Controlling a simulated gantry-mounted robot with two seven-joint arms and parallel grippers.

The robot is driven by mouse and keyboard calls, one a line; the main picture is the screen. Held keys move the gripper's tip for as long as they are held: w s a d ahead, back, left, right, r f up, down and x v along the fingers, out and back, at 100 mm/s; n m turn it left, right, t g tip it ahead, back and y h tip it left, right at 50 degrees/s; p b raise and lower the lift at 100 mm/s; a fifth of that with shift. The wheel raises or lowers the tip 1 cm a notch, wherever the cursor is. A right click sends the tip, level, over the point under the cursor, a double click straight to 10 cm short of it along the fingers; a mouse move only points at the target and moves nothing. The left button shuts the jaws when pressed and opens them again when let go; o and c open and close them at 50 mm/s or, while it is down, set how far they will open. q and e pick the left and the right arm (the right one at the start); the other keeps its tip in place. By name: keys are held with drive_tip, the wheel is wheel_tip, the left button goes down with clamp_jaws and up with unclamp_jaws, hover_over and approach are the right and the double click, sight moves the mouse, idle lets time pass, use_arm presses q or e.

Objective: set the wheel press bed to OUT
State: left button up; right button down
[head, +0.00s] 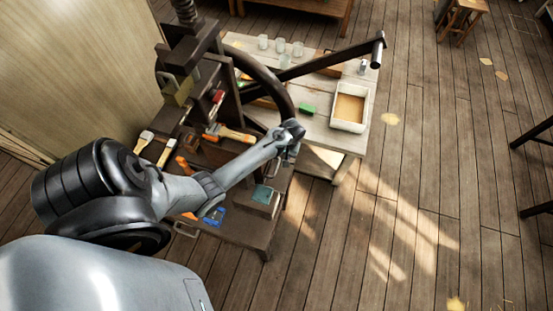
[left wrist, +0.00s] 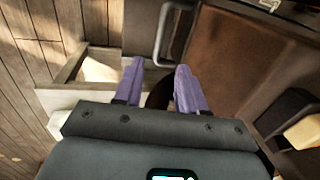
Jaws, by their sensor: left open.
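The dark wheel press (head: 188,48) stands at the upper left in the head view, with a screw on top. A curved dark wheel rim (head: 272,84) and a long bar with an upright end grip (head: 377,50) extend to its right. My left gripper (head: 290,137) is near the bench's right edge, below the rim. In the left wrist view its purple fingers (left wrist: 160,66) are apart, with nothing clearly held. A grey metal pull handle (left wrist: 175,34) lies just beyond the fingertips, beside a brown flat surface (left wrist: 232,50). I cannot tell the bed's position; my arm hides part of the press.
The dark bench holds brushes (head: 166,152), an orange-handled tool (head: 230,133) and a block with a teal top (head: 262,195). A pale table behind carries a white tray (head: 366,96), glasses (head: 280,46) and a green block (head: 308,109).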

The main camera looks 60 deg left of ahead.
sight(277, 165)
use_arm(q)
drive_tip(key=f, duration=0.5)
drive_tip(key=s+a+f+b, duration=0.1)
drive_tip(key=f, duration=0.2)
drive_tip(key=shift+s+f, duration=0.1)
drive_tip(key=shift+f, duration=0.15)
clamp_jaws()
